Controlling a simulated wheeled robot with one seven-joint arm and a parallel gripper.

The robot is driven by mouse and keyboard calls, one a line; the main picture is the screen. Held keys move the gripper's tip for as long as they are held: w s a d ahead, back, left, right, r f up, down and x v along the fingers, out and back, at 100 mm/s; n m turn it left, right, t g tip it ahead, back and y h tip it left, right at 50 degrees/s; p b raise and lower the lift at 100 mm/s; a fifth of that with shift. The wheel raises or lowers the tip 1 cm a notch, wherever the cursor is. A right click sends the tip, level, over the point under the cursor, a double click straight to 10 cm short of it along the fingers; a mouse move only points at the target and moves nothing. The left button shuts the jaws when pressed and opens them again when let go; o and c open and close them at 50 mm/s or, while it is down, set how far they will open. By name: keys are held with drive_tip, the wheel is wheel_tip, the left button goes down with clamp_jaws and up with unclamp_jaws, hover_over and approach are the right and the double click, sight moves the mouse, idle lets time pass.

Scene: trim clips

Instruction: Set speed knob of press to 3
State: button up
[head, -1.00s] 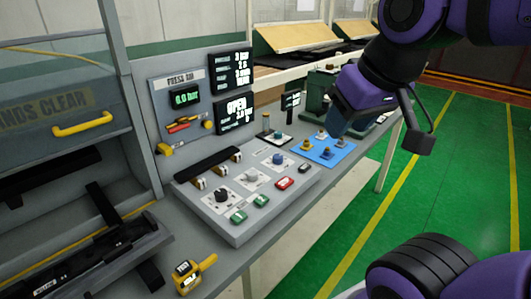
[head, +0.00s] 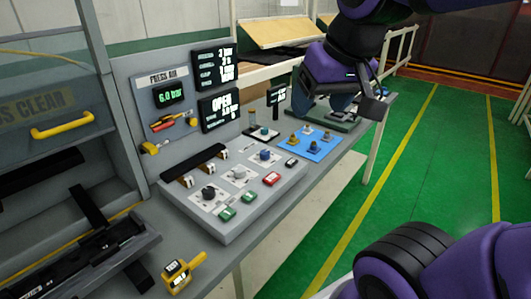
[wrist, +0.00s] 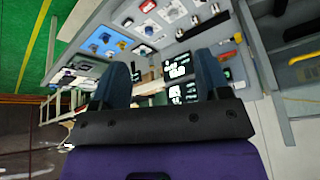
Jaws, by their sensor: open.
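The press's control box (head: 228,222) lies on the bench with three dial knobs: a black knob (head: 208,193), a grey knob (head: 239,172) and a blue knob (head: 265,155). Their labels are too small to read, so I cannot tell which is speed. The upper readout screen (head: 214,67) shows several lines of values; the lower screen (head: 219,108) reads OPEN. My gripper (head: 322,101) is open and empty, beyond the blue mat at the bench's far end, apart from the knobs. In the wrist view, its two blue fingers (wrist: 163,78) are spread apart, with the panel upside down beyond them.
Green and red buttons (head: 272,179) sit along the box's front. A yellow device (head: 178,275) lies near the front. The press guard's yellow handle (head: 62,125) is left. Green floor at right is clear.

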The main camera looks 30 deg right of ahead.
drive_tip(key=w+d+m+g, duration=0.15)
drive_tip(key=w+m, duration=0.35)
drive_tip(key=w, duration=0.8)
drive_tip(key=m+g, duration=0.3)
drive_tip(key=m, duration=0.9)
hover_over(266, 151)
wheel_tip(266, 151, down, 27)
drive_tip(key=shift+a+r, duration=0.1)
drive_tip(key=shift+r, duration=0.1)
wheel_tip(266, 151, down, 10)
drive_tip(key=shift+f, duration=0.1)
drive_tip(key=shift+n, duration=0.3)
drive_tip(key=c, duration=0.9)
